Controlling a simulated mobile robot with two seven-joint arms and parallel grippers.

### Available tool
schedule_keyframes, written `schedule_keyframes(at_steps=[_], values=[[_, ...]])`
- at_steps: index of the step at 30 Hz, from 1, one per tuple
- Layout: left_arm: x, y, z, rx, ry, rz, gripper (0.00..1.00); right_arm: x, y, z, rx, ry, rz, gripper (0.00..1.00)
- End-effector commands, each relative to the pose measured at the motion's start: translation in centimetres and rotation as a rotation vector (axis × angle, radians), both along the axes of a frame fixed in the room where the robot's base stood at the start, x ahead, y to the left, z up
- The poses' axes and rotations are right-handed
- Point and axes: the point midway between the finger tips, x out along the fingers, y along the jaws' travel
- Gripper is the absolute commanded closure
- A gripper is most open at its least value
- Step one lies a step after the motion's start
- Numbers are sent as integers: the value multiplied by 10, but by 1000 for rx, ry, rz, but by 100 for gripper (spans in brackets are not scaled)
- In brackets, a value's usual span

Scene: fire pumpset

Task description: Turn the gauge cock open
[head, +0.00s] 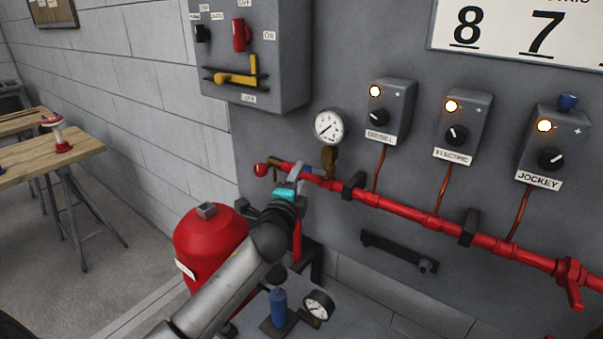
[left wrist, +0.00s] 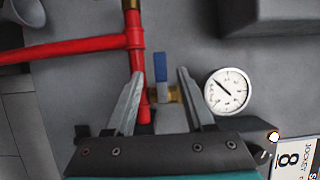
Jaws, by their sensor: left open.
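The gauge cock has a blue lever (left wrist: 160,67) on a brass body (left wrist: 172,94). The gauge also shows in the left wrist view (left wrist: 228,91). My left gripper (head: 297,170) is open and empty, in front of the pipe's left end. In the left wrist view its fingers (left wrist: 161,74) stand on either side of the lever, apart from it. My right gripper is not in view.
The red pipe (head: 400,210) runs along the grey panel. Three control boxes (head: 465,120) are at the right, and a switch cabinet (head: 255,50) is above. A red tank (head: 208,245) and a lower gauge (head: 318,304) stand below. A wooden table (head: 50,158) is at far left.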

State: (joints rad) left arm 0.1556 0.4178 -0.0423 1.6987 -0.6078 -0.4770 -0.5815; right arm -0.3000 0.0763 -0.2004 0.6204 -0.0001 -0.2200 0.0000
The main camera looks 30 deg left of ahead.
Motion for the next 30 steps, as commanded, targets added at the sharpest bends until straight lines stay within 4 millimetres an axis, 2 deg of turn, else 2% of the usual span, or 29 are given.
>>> schedule_keyframes(at_steps=[3,9,20,30], values=[[14,5,0,0,-1,0,46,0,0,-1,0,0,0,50],[27,9,0,0,0,1,46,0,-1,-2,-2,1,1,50],[30,10,0,0,0,0,46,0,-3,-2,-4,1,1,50],[30,10,0,0,0,0,82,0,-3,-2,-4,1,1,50]])
